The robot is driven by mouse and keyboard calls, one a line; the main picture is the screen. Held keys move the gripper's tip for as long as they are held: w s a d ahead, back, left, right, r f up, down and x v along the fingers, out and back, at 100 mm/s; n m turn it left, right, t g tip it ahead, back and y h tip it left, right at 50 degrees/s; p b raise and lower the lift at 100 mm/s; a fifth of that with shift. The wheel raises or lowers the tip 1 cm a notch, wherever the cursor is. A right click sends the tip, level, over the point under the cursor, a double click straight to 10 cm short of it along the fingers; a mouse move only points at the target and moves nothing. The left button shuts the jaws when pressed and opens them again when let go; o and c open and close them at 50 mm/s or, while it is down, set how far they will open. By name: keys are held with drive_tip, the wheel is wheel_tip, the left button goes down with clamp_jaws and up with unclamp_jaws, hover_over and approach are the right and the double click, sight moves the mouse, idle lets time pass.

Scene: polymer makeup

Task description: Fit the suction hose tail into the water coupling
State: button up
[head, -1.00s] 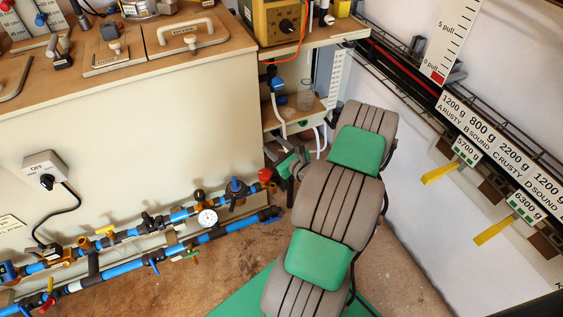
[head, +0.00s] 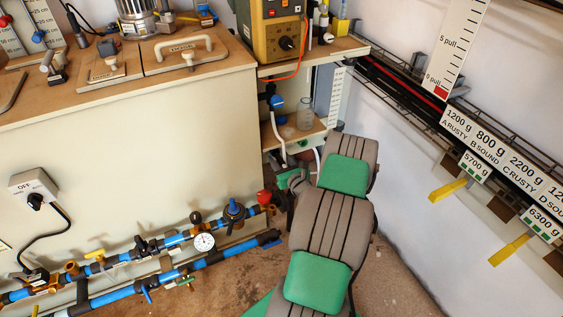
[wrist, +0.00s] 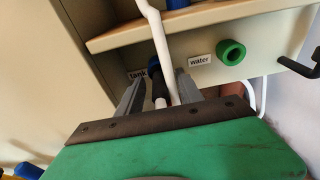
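In the wrist view, a green ring coupling (wrist: 231,52) sits beside the "water" label (wrist: 200,60) on the pale panel under the shelf. A blue coupling (wrist: 154,66) sits by the "tank" label (wrist: 138,74). A dark hose tail (wrist: 159,90) with a white lower end runs from the blue coupling; whether it is seated there I cannot tell. A white hose (wrist: 161,45) passes down in front. My gripper (wrist: 160,86) has its two grey fingers apart on either side of the tail and white hose, with a gap visible at left. My arm mostly hides the gripper in the head view.
The wooden shelf (head: 300,132) carries a glass flask (head: 304,114) and a blue-topped fitting (head: 277,102). Blue pipework (head: 130,288) with a gauge (head: 204,242) runs low at left. A black hook (wrist: 298,67) is right of the green ring.

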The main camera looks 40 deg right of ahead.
clamp_jaws()
drive_tip(key=shift+r, duration=0.1)
idle(0.3)
drive_tip(key=shift+s, duration=0.1)
drive_tip(key=shift+s+a, duration=0.15)
drive_tip(key=shift+s, duration=0.2)
drive_tip(key=shift+s, duration=0.15)
idle(0.4)
drive_tip(key=shift+f+v, duration=0.15)
drive_tip(key=shift+v, duration=0.9)
drive_tip(key=shift+f+v, duration=0.2)
drive_tip(key=shift+v, duration=0.85)
drive_tip(key=shift+a+f, duration=0.1)
